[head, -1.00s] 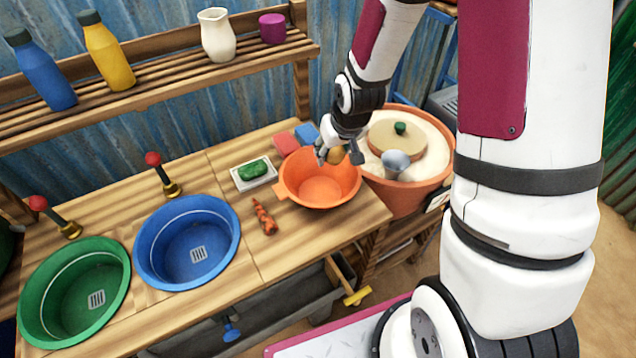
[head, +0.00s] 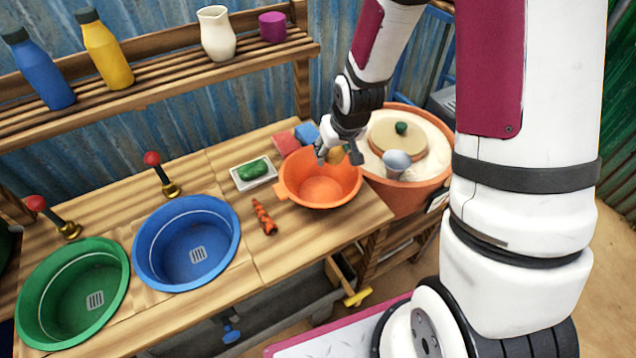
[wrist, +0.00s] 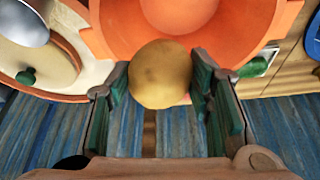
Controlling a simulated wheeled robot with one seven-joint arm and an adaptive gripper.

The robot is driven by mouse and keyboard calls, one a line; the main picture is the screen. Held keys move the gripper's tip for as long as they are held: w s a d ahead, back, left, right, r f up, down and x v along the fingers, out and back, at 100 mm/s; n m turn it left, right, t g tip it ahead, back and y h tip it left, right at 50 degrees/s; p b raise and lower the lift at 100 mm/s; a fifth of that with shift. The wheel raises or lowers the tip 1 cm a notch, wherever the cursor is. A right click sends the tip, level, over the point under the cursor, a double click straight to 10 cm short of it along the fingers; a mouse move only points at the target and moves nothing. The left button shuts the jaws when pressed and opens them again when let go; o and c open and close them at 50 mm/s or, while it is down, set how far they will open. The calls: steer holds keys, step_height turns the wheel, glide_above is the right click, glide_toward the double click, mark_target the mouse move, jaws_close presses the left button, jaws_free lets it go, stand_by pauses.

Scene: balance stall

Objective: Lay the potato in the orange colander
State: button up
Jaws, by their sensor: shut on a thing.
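The potato (wrist: 160,75) is a round yellow-brown thing held between the fingers of my gripper (wrist: 160,88) in the wrist view. In the head view the potato (head: 337,155) shows partly behind my gripper (head: 338,158), at the back rim of the orange colander. The orange colander (head: 296,198) stands on the wooden counter and looks empty inside. In the wrist view the colander (wrist: 110,35) lies just beyond the potato. I cannot tell exactly how high the potato is above the rim.
A large terracotta pot (head: 405,198) with a lid and a grey scoop stands close right of the colander. A white dish (head: 270,181) with a green item and a carrot (head: 263,216) lie to its left. Blue (head: 143,240) and green (head: 27,300) basins are farther left.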

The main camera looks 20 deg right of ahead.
mark_target(341, 159)
steer(key=shift+f+b, duration=1.85)
steer(key=shift+f, duration=1.55)
steer(key=shift+f+b, duration=0.9)
steer(key=shift+f, duration=0.5)
steer(key=o, duration=1.3)
steer(key=shift+r, duration=0.1)
steer(key=v, duration=1.1)
steer(key=shift+s+r, duration=0.25)
steer(key=shift+r, duration=0.1)
steer(key=s+a+r, duration=0.1)
steer(key=s+r, duration=0.4)
steer(key=r, duration=0.1)
steer(key=s+a+r, duration=0.1)
steer(key=s+r, duration=0.5)
steer(key=s+a+r, duration=0.1)
steer(key=s+r, duration=0.5)
steer(key=shift+a+r, duration=0.15)
steer(key=shift+r, duration=0.2)
